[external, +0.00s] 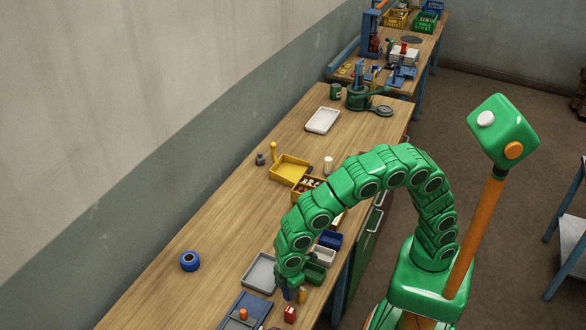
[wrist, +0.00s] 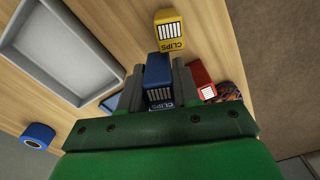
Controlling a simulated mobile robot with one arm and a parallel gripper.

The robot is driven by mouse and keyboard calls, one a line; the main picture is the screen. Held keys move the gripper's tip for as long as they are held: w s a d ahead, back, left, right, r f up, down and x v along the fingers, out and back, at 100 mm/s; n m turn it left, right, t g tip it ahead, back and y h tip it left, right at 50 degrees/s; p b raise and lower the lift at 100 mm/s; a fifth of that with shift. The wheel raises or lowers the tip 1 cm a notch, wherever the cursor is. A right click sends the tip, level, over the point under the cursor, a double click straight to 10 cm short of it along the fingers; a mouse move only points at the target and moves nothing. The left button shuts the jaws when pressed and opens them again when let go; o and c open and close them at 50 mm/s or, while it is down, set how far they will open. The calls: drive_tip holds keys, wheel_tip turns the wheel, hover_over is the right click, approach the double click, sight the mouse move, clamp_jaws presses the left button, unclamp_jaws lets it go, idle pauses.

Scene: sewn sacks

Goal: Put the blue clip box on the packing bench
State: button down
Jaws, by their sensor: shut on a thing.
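The blue clip box (wrist: 157,72) is between the two fingers of my gripper (wrist: 158,88) in the wrist view, with part of its printed label showing. My gripper is shut on it. In the external view my gripper (external: 290,291) is low over the near end of the wooden bench, and the blue box (external: 289,294) shows only partly under it. I cannot tell whether the box touches the bench top. Which bench is the packing bench is not marked; a second bench (external: 424,48) stands at the far end.
A yellow clip box (wrist: 170,30) and a red box (wrist: 203,82) stand close beside my gripper. A blue tape roll (external: 189,261) lies farther left.

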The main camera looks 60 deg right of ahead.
drive_tip(key=shift+f, duration=1.95)
drive_tip(key=c, duration=0.8)
unclamp_jaws()
drive_tip(key=shift+r, duration=0.1)
wheel_tip(320, 180, up, 12)
drive_tip(key=shift+f, duration=0.2)
drive_tip(key=shift+r, duration=0.2)
